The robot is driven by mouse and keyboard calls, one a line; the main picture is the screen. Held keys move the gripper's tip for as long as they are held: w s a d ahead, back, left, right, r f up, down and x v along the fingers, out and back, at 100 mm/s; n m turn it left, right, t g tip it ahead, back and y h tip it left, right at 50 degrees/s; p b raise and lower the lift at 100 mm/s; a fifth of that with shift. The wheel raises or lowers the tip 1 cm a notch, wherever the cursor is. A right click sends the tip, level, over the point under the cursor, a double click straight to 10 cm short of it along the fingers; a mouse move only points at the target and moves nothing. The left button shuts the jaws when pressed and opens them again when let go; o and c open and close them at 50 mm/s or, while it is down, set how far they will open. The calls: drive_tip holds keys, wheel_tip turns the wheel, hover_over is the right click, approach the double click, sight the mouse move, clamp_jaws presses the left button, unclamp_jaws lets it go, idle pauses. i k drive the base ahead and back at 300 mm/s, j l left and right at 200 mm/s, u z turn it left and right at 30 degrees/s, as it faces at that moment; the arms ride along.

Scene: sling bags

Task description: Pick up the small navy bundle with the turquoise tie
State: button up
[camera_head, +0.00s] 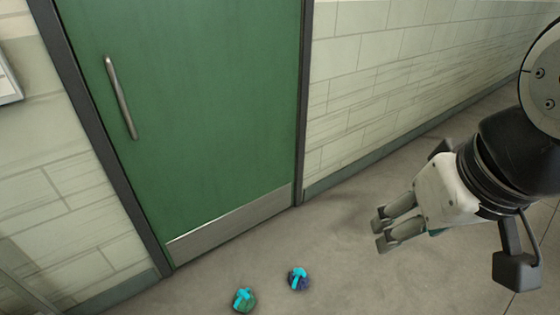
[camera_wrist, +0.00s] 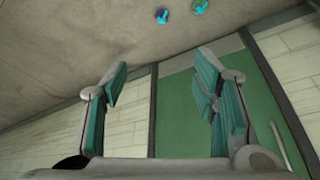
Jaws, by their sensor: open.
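The small navy bundle (camera_head: 298,279) with its turquoise tie lies on the floor in front of the green door, at the bottom middle of the head view. It also shows at the top of the wrist view (camera_wrist: 162,16), small and far beyond the fingers. A similar green bundle (camera_head: 244,300) with a turquoise tie lies to its left in the head view; in the wrist view it is to the right (camera_wrist: 200,7). My gripper (camera_head: 381,231) is open and empty, up and right of the navy bundle in the head view. Its spread fingers (camera_wrist: 163,66) show teal pads.
A green door (camera_head: 190,110) with a metal handle and kick plate stands shut behind the bundles. Pale block walls (camera_head: 390,70) flank it. The grey floor (camera_head: 360,280) right of the bundles is clear. The two bundles lie close together with a gap between them.

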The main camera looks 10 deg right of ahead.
sight(299, 279)
drive_tip(key=i+l+u, duration=0.2)
drive_tip(key=l, duration=0.2)
drive_tip(key=i+l+u, duration=0.2)
drive_tip(key=l, duration=0.25)
drive_tip(key=i+l+u, duration=0.2)
drive_tip(key=l, duration=0.25)
drive_tip(key=l+u, duration=0.2)
drive_tip(key=l, duration=0.3)
drive_tip(key=l+u, duration=0.2)
drive_tip(key=l, duration=0.3)
drive_tip(key=i, duration=0.05)
